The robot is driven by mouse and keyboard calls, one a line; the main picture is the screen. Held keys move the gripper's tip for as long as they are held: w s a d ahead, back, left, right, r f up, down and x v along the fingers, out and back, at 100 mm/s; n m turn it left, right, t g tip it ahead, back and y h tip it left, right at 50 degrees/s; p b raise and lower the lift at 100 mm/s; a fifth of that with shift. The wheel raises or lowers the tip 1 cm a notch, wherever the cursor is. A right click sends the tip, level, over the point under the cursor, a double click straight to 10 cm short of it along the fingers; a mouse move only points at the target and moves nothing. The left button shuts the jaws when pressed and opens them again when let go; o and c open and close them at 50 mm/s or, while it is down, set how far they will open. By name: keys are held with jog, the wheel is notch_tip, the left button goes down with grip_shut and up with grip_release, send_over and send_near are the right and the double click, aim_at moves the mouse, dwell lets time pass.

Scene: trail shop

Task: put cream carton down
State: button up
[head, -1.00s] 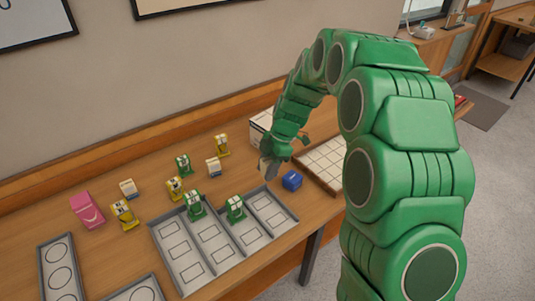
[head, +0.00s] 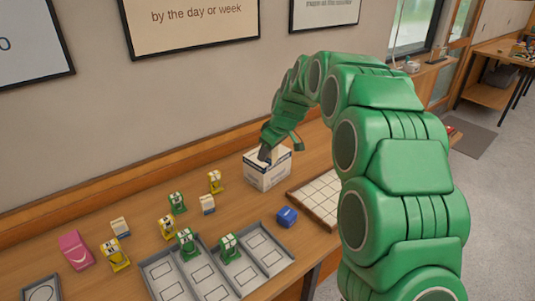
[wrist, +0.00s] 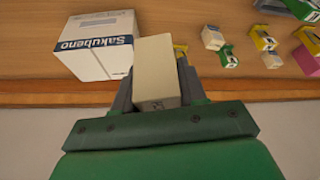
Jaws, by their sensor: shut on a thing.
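A cream carton (wrist: 157,68) is held between the two fingers of my gripper (wrist: 157,88) in the wrist view, with its plain long face toward the camera. The jaws are shut on it. In the head view my gripper (head: 264,152) points down at the top of the white box, and I cannot make out the carton there. The white box (head: 268,174) has a blue label band; in the wrist view this box (wrist: 96,52) reads "Sakubeno" and lies just left of the carton. I cannot tell whether the carton touches anything below.
Grey trays (head: 160,277) with marked slots hold two green items (head: 229,247). Yellow and green items, small cream-and-blue cartons (head: 207,204) and a pink item (head: 75,250) stand left. A blue block (head: 287,216) and a gridded tray (head: 318,203) are right of the trays.

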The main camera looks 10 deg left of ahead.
jog(key=w+r+m+t, duration=0.1)
jog(key=w+r+m, duration=0.2)
send_over(268, 165)
jog(key=w+a, duration=0.1)
jog(key=a, duration=0.1)
jog(key=shift+f, duration=1.85)
jog(key=shift+h, duration=0.4)
jog(key=w+f, duration=0.1)
jog(key=f, duration=0.1)
jog(key=w+f, duration=0.1)
jog(key=w, duration=0.1)
jog(key=shift+a+f, duration=0.35)
jog(key=shift+w+a+f, duration=0.15)
jog(key=shift+w+f, duration=0.3)
jog(key=shift+w, duration=0.1)
jog(key=shift+w+a+f, duration=0.15)
jog(key=shift+w+f, duration=0.35)
jog(key=shift+f, duration=1.75)
jog(key=o, duration=1.1)
jog(key=shift+f, duration=0.1)
